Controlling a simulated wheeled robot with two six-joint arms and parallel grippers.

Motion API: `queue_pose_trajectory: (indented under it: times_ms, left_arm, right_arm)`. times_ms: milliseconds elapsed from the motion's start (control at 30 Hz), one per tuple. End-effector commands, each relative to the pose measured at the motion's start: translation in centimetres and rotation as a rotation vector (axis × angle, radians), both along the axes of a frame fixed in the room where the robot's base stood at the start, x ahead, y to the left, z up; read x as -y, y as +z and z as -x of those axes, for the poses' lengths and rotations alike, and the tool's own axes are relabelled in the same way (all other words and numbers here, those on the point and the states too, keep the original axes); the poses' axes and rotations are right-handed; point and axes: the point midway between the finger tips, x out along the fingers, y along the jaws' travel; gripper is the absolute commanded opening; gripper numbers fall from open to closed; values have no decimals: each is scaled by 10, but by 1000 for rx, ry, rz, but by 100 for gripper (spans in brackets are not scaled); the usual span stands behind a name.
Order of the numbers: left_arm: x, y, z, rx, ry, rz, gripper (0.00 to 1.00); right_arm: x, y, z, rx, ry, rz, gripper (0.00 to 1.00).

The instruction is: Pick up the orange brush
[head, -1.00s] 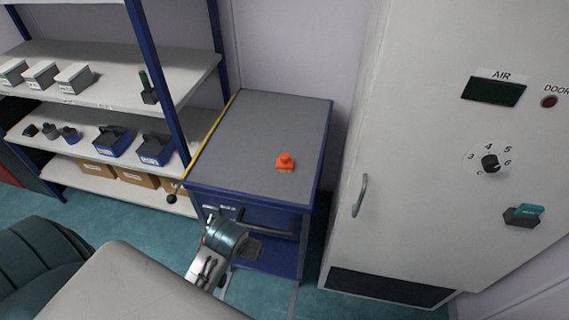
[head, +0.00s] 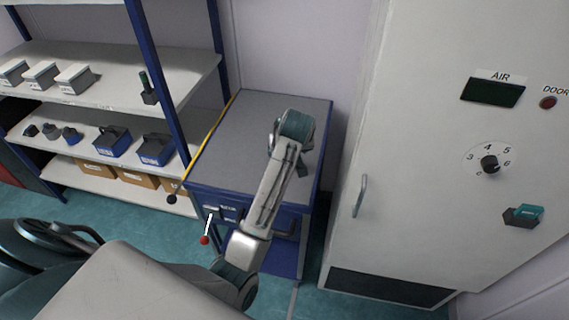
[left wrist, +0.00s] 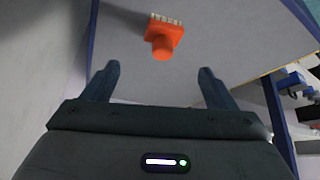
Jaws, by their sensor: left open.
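The orange brush (left wrist: 163,36) lies on the grey top of the blue cabinet (head: 238,130). In the left wrist view it has a knob-like handle and pale bristles along its far edge. My left gripper (left wrist: 159,70) is open and empty, with its two fingers apart and the brush just beyond the fingertips, roughly centred between them. In the head view my left arm reaches over the cabinet top and hides the brush. My right gripper is not in view.
A shelf rack (head: 180,85) with boxes and weights stands left of the cabinet. A tall grey cabinet (head: 420,150) with a door handle (head: 360,196) and dial stands close on the right. The back left of the cabinet top is clear.

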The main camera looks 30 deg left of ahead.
Motion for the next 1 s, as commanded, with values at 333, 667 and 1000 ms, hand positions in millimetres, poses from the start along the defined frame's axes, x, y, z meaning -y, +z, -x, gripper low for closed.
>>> queue_pose_trajectory:
  times_ms: [333,667,1000]
  left_arm:
    - [-13,-37,-16,-3,-1,0,79]
    - [-26,-73,-30,-3,-1,-1,79]
    - [-28,-84,-35,-1,-1,1,79]
  right_arm:
    - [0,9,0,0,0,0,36]
    - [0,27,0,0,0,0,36]
    - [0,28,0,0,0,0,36]
